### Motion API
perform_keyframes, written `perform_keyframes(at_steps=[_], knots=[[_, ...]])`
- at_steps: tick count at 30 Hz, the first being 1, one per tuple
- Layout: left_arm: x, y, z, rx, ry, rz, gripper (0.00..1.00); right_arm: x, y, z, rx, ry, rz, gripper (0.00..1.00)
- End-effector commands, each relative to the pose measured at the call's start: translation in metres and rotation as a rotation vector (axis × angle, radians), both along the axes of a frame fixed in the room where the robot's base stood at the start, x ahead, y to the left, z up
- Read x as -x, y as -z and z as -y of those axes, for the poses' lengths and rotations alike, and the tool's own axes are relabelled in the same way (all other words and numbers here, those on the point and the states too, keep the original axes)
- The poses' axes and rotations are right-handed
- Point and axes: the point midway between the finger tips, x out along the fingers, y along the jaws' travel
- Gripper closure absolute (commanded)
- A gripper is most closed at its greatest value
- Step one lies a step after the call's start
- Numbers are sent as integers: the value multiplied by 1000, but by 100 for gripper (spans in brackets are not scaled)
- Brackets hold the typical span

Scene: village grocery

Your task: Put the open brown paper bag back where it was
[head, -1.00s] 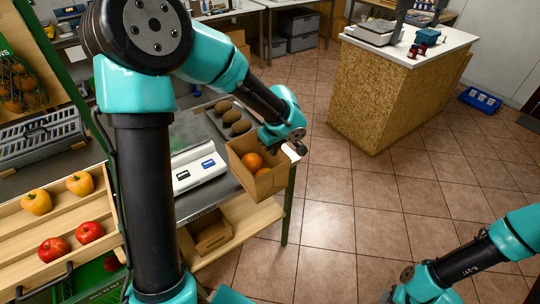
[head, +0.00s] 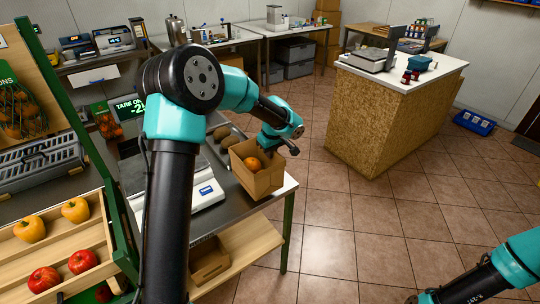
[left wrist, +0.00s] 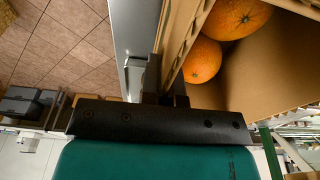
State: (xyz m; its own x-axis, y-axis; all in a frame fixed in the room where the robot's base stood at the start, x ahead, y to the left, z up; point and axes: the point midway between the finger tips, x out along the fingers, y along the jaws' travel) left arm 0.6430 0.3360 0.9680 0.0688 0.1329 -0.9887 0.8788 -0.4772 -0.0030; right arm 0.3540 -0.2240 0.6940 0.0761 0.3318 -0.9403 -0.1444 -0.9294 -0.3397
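The open brown paper bag (head: 264,184) is upright at the right end of the metal-topped table (head: 226,213). An orange (head: 252,164) shows inside. In the left wrist view, the bag (left wrist: 270,75) holds two oranges (left wrist: 203,59) close up. My left gripper (head: 284,146) is at the bag's far rim, and its fingers (left wrist: 165,92) are shut on the bag's wall. The bag's base looks at or just above the tabletop; I cannot tell whether it touches. My right arm enters at the lower right, with its gripper out of frame.
A white scale (head: 205,194) stands left of the bag, partly behind my left arm. Brown produce (head: 228,141) lies in a tray behind the bag. A lower wooden shelf holds a cardboard box (head: 209,262). Tiled floor lies open between the table and the wooden counter (head: 385,120).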

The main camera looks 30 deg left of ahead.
Motion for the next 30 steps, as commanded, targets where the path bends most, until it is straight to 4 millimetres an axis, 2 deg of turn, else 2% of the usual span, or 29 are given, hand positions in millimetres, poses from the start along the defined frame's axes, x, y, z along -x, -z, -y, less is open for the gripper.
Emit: perform_keyframes(at_steps=[3,6,16,20,25,30], knots=[[-16,2,-9,0,-3,0,100,0,0,0,0,0,0,57],[-22,2,-12,0,-2,2,100,0,0,0,0,0,0,57],[-24,2,-13,0,-1,0,100,0,0,0,0,0,0,57],[-30,3,-16,0,-2,0,100,0,0,0,0,0,0,57],[-29,28,-15,-1,0,-3,100,0,0,0,0,0,0,57],[-29,38,-16,0,-1,0,100,0,0,0,0,0,0,57]])
